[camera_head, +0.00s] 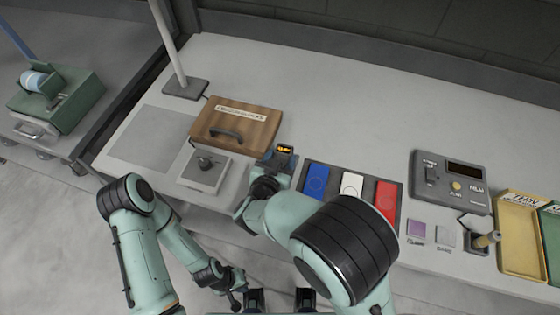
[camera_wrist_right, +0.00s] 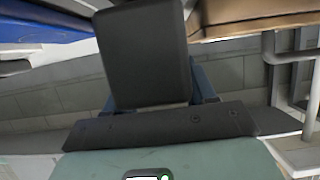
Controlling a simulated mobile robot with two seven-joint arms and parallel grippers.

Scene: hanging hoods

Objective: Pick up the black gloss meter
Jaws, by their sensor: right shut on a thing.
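The black gloss meter (camera_head: 284,150), a small dark device with a lit orange display, is at the table's front, right of the wooden case. My right gripper (camera_head: 272,172) is shut on it from the front; the fingers are partly hidden by my wrist. In the right wrist view the meter (camera_wrist_right: 143,50) shows as a dark block between the blue-grey fingers. I cannot tell whether it touches the table. My left gripper (camera_head: 236,294) is low at the bottom of the head view, away from the table, and its fingers are too unclear to judge.
A wooden case (camera_head: 236,127) and a grey plate with a knob (camera_head: 205,172) lie to the left. A dark tray with blue, white and red panels (camera_head: 351,184) is close on the right. A grey control box (camera_head: 450,180) and yellow tray (camera_head: 522,236) lie farther right.

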